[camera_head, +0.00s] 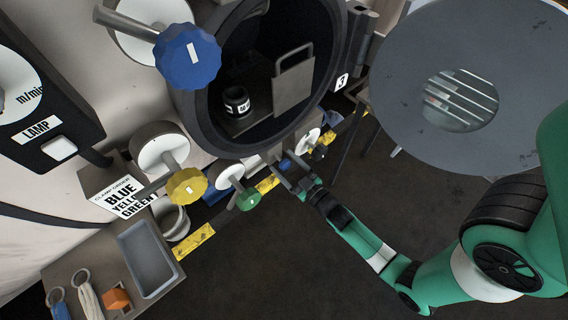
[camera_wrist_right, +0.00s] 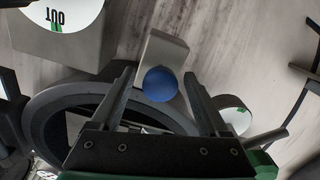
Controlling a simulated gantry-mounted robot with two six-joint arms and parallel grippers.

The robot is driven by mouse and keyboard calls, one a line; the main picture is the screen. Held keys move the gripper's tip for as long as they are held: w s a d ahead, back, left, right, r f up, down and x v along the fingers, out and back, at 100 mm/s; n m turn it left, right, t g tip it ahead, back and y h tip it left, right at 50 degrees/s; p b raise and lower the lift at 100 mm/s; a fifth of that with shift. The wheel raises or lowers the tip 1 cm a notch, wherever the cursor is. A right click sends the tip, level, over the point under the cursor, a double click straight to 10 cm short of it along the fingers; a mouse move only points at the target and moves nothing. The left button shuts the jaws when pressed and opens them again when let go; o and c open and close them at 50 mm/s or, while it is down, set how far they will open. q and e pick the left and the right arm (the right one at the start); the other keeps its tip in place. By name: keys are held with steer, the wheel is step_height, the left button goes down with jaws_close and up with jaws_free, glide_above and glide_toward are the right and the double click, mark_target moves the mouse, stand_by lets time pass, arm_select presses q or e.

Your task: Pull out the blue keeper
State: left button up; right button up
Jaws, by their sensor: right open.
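The blue keeper appears to be the small round blue knob (camera_wrist_right: 160,84) in front of a grey block (camera_wrist_right: 163,48) in the right wrist view. In the head view a small blue spot (camera_head: 286,164) shows at my right gripper (camera_head: 290,170), below the round vessel opening. My right gripper (camera_wrist_right: 157,80) is open, with one finger on each side of the blue knob. I cannot tell whether the fingers touch it. My left gripper is not in view.
The dark round vessel (camera_head: 197,122) holds a labelled pot (camera_head: 236,101); its grey round door (camera_head: 395,75) stands open at the right. A large blue handwheel (camera_head: 188,55), a yellow knob (camera_head: 187,187) and a green knob (camera_head: 248,199) stick out nearby. A grey tray (camera_head: 147,259) lies at lower left.

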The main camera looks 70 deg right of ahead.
steer(key=shift+w+d, duration=0.15)
steer(key=shift+w, duration=0.1)
steer(key=shift+c, duration=0.2)
jaws_close()
stand_by(0.9)
